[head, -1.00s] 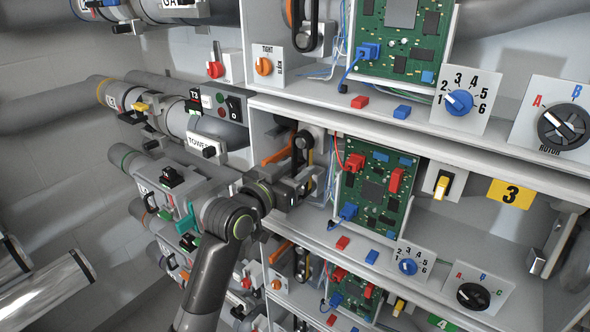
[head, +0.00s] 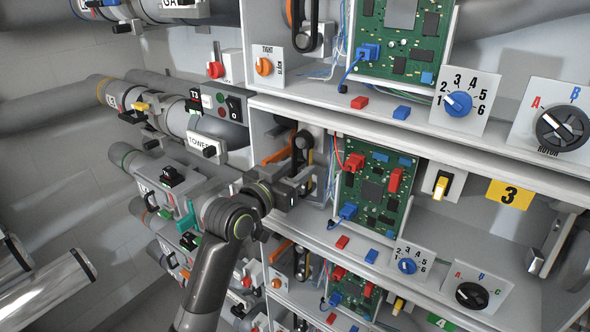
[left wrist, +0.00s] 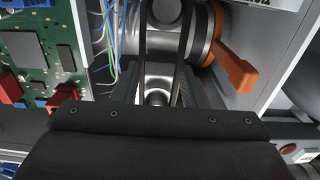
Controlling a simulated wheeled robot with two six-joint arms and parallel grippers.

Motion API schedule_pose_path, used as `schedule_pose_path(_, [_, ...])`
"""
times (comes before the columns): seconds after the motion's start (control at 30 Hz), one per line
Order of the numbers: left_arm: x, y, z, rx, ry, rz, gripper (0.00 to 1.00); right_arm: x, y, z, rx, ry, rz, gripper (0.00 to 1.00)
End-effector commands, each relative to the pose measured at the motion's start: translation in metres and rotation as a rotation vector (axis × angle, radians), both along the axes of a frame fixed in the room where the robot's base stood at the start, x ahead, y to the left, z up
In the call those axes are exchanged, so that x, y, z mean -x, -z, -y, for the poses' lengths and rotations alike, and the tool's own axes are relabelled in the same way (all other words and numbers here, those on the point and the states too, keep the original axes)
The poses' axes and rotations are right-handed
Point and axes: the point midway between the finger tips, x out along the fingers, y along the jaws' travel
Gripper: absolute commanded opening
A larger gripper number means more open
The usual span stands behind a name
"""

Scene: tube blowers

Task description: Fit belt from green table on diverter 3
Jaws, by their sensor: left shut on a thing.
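In the head view my left gripper (head: 300,187) is inside the bay beside the yellow label 3 (head: 510,194). It is shut on the dark belt (head: 302,150), which runs up from the jaws toward the pulley there. In the left wrist view the belt (left wrist: 142,60) shows as two dark strands along the grey pulley (left wrist: 165,15), running down to a small bright roller (left wrist: 157,97) by the jaws. The gripper body hides the fingertips and the belt's lower end. Whether the belt sits in the pulley groove cannot be told. My right gripper is not in view.
An orange lever (left wrist: 236,66) stands close beside the pulley. A green circuit board (head: 375,185) with red and blue plugs and thin loose wires is on the other side. Shelf edges lie above and below the bay. A belt (head: 303,25) hangs in the bay above.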

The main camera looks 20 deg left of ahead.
Motion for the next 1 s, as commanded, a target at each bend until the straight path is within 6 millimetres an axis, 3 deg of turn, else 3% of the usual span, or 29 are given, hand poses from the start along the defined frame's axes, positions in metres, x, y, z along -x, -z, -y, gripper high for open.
schedule_pose_path(0.2, [-0.004,0.000,0.001,0.000,0.000,0.001,0.17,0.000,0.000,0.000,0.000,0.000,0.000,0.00])
schedule_pose_path(0.23, [-0.004,0.000,0.001,0.000,0.000,0.001,0.42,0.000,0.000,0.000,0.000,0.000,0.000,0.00])
schedule_pose_path(0.4, [-0.003,0.000,0.001,0.000,0.000,0.001,0.64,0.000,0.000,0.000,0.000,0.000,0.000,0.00])
schedule_pose_path(0.77, [0.000,0.001,0.000,-0.001,-0.001,0.001,0.65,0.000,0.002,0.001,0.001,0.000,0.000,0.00])
schedule_pose_path(1.0, [0.028,0.003,-0.010,-0.003,-0.001,0.003,0.65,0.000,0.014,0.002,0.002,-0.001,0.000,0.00])
